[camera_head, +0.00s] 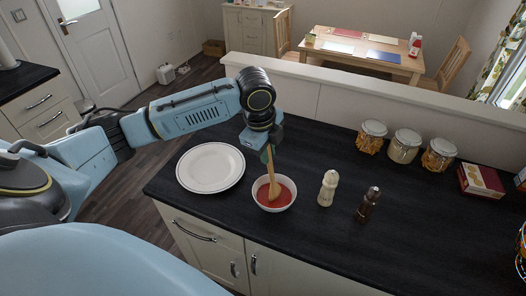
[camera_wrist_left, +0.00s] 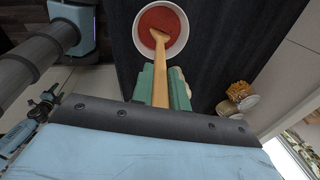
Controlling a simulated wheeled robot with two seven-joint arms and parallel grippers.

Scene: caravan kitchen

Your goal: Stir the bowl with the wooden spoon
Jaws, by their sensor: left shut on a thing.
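The white bowl (camera_head: 261,203) of red sauce stands on the dark counter, right of the white plate. My left gripper (camera_head: 268,154) is above the bowl, shut on the wooden spoon (camera_head: 273,180). The spoon is tilted slightly, with its lower end in the red sauce (camera_head: 284,196). In the left wrist view the green fingers (camera_wrist_left: 166,88) hold the spoon (camera_wrist_left: 160,65) by its handle, and its head reaches into the bowl (camera_wrist_left: 181,42). The spoon's tip is hidden in the sauce. My right gripper is not in view.
A white plate (camera_head: 210,167) lies left of the bowl. A cream mill (camera_head: 328,188) and a dark mill (camera_head: 368,205) stand close to its right. Several jars, such as the middle jar (camera_head: 404,147), and a red box (camera_head: 481,181) stand farther right. The counter's front right is clear.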

